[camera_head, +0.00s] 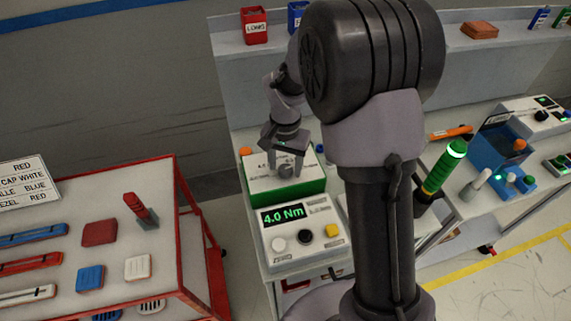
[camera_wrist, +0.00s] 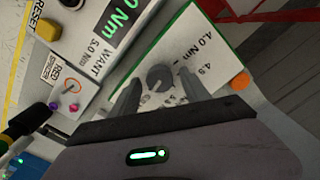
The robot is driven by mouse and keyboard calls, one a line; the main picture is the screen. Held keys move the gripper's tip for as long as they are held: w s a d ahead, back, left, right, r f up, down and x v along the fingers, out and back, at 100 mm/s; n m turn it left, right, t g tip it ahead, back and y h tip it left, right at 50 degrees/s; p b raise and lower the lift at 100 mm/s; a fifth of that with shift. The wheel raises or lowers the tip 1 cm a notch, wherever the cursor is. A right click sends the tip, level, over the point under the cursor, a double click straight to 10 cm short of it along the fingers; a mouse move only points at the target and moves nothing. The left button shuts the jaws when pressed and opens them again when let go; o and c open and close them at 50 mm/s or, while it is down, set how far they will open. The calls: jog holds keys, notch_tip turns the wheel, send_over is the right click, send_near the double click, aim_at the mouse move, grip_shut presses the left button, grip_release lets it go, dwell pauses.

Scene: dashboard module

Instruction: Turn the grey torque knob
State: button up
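The grey torque knob (camera_wrist: 160,77) is a round dark-grey dial on the white top of a green-edged box (camera_wrist: 212,48). Scale marks around it read 4.0 and 4.5. My gripper (camera_wrist: 158,84) is open over the knob, one finger on each side, with a gap visible on both sides. In the head view my gripper (camera_head: 287,163) points down at the knob (camera_head: 286,171), which it partly covers. I cannot tell the fingertips' height. The readout box's green display (camera_head: 283,216) shows 4.0 Nm. In the wrist view its label reads WANT 5.0 Nm.
The readout box has white, black and yellow buttons (camera_head: 332,231). An orange button (camera_wrist: 240,80) sits beside the scale. A red-edged table (camera_head: 70,270) with coloured parts stands left. A green-handled tool (camera_head: 443,168) and blue holder (camera_head: 497,150) are at right.

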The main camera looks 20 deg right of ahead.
aim_at(285, 169)
notch_tip(285, 169, up, 18)
jog(key=p, duration=0.5)
jog(key=shift+f+p, duration=0.25)
jog(key=shift+p, duration=0.15)
jog(key=shift+s, duration=0.1)
jog(key=s+a+n+t+y+b, duration=0.2)
jog(key=s+b, duration=0.6)
jog(key=s, duration=1.4)
jog(key=a+t, duration=0.2)
jog(key=t, duration=0.1)
jog(key=shift+s+f+n+t+b, duration=0.2)
jog(key=shift+f+n+t+b, duration=0.1)
jog(key=shift+t, duration=0.1)
